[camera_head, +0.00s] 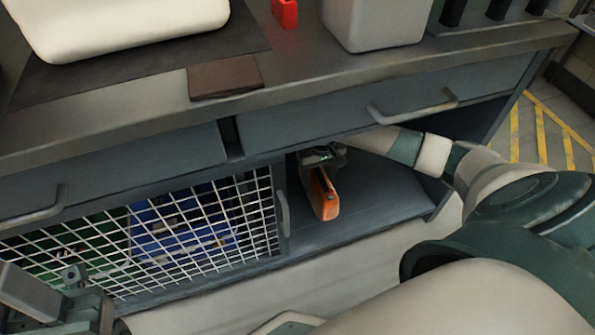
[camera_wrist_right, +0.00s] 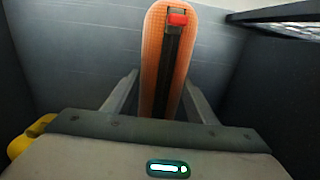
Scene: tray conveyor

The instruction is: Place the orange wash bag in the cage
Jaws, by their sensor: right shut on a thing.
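The orange wash bag (camera_head: 325,197) is in my right gripper (camera_head: 319,170), at the open bay beside the mesh under the counter. The right wrist view shows the bag (camera_wrist_right: 152,60) upright between the fingers (camera_wrist_right: 160,95), with a dark zip and red pull facing the camera. The right gripper is shut on it. The cage (camera_head: 278,232) has a white wire mesh front, with a grey handle on its right edge. Blue and green things show behind the mesh. My left gripper (camera_head: 75,285) is at the lower left, in front of the mesh; its jaws are unclear.
The counter (camera_head: 330,85) overhangs the bay, with drawers and handles (camera_head: 412,106) above it. The bay floor (camera_head: 375,205) is bare right of the bag. A brown pad (camera_head: 224,77), a red item (camera_head: 285,12) and pale containers stand on top.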

